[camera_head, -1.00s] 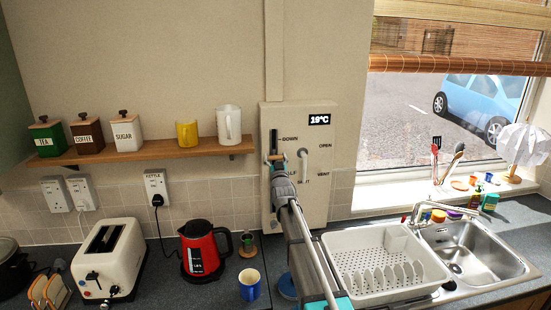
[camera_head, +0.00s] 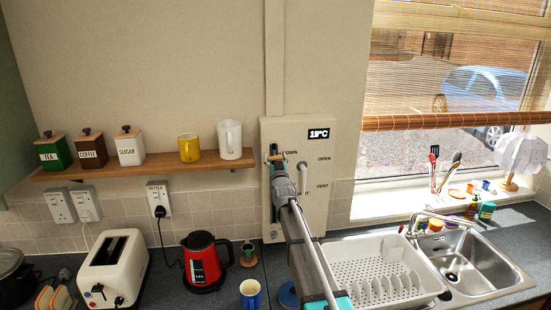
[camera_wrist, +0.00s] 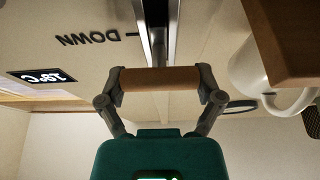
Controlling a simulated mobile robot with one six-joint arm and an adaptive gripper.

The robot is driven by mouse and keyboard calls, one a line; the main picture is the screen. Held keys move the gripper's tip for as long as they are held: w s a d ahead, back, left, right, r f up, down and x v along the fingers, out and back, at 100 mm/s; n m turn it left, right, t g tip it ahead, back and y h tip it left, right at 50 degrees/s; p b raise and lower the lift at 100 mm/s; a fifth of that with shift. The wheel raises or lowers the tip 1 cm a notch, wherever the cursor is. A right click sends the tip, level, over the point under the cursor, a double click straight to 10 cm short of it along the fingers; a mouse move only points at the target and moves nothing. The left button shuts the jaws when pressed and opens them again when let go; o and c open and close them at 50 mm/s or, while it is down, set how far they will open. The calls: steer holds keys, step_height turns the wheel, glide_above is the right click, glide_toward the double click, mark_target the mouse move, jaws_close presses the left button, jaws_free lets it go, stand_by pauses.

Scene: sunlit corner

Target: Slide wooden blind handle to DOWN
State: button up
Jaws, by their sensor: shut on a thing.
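The wooden blind handle (camera_wrist: 150,80), a short brown cylinder, lies between the fingers of my gripper (camera_wrist: 160,88) in the wrist view. My gripper is shut on it, beside a metal slot (camera_wrist: 160,30). In the head view my gripper (camera_head: 276,160) is at the upper left of the beige control panel (camera_head: 300,215), just below the partly covered DOWN label (camera_head: 289,148). DOWN also reads upside down in the wrist view (camera_wrist: 88,40). The woven blind (camera_head: 455,60) covers the upper part of the window, its bottom rail (camera_head: 455,122) partway down.
The panel has a display (camera_head: 319,134) and OPEN and VENT labels. A shelf (camera_head: 145,170) with canisters and mugs ends left of the panel. A red kettle (camera_head: 203,265), a blue mug (camera_head: 250,292) and a dish rack (camera_head: 385,275) stand on the counter below.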

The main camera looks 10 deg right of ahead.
steer(key=o, duration=1.1)
steer(key=shift+r, duration=0.15)
steer(key=shift+c, duration=0.2)
steer(key=shift+f, duration=0.2)
step_height(320, 180, down, 30)
steer(key=b, duration=3)
steer(key=shift+r, duration=0.15)
